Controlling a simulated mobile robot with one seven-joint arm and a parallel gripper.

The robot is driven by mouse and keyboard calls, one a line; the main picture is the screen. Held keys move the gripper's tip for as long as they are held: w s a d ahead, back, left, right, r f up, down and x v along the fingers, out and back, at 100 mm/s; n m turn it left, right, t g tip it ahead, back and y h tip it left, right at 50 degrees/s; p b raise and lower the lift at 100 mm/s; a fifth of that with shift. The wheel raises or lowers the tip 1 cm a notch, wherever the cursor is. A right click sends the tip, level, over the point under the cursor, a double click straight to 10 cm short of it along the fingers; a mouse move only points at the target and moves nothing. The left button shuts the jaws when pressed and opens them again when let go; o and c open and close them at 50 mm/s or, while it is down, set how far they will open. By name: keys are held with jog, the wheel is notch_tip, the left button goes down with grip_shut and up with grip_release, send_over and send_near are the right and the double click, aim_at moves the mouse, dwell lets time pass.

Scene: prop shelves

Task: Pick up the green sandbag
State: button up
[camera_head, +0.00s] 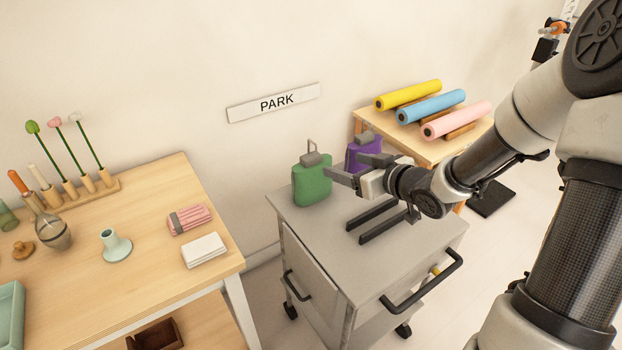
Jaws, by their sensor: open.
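The green sandbag (312,184) stands upright at the back left of a grey wheeled cart (350,268), with a grey clip and handle loop on top. A purple sandbag (362,152) of the same kind stands to its right and behind, partly hidden by my gripper. My gripper (345,168) is open and comes in from the right above the cart top. Its fingers point left toward the green sandbag's upper right side. I cannot tell whether a finger touches the bag.
Two dark bars (384,222) lie on the cart below my gripper. The cart has a black handle (424,284) in front. A wooden table (130,270) with small props stands left. Coloured rolls (430,107) lie on a table behind right. A PARK sign (273,103) hangs on the wall.

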jog(key=b, duration=0.1)
send_near(310, 154)
jog(key=w, duration=0.1)
jog(key=x, duration=0.4)
jog(key=f+b+x, duration=0.1)
jog(key=x, duration=0.1)
jog(key=shift+s+a, duration=0.2)
jog(key=shift+a, duration=0.1)
grip_shut()
jog(key=shift+w+r, duration=0.1)
jog(key=shift+r, duration=0.2)
